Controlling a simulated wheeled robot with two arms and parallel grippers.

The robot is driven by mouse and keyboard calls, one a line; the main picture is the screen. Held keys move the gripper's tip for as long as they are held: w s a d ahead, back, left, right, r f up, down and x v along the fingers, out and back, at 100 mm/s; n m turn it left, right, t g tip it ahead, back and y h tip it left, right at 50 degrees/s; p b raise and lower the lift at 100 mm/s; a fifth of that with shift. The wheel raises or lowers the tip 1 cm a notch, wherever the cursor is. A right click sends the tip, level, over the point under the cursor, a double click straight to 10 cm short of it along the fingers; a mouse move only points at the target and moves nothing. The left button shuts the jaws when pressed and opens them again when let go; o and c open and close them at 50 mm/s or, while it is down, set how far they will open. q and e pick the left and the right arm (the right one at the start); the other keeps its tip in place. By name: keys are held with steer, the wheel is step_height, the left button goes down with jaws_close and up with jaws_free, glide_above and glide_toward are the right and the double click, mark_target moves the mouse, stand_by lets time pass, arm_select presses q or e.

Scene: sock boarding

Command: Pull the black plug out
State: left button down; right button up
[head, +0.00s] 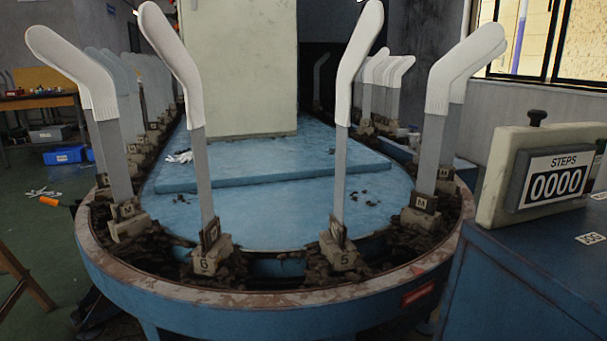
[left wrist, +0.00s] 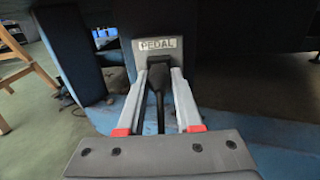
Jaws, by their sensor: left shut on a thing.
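In the left wrist view, a black plug (left wrist: 158,82) with a dark cable running down from it sits at the lower side of a grey box labelled PEDAL (left wrist: 158,50). The plug appears to be in the box; its front end is hidden there. My left gripper (left wrist: 159,73) is shut on the plug, one grey finger on each side, with the tips close under the box. My right gripper is in neither view.
A blue-rimmed oval conveyor (head: 270,305) carries upright boards with white socks (head: 170,60). A counter box reading STEPS 0000 (head: 500,170) stands on a blue cabinet (head: 530,275) at the right. A wooden stool (left wrist: 20,65) stands left in the wrist view.

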arm_select(q)
steer(key=shift+s+d+r, duration=0.1)
steer(key=shift+s+d, duration=0.05)
steer(key=shift+p+v, duration=1)
steer(key=shift+v, duration=1)
steer(key=shift+s, duration=0.15)
steer(key=b+v, duration=0.2)
steer(key=v, duration=1.7)
steer(key=shift+s+b, duration=0.4)
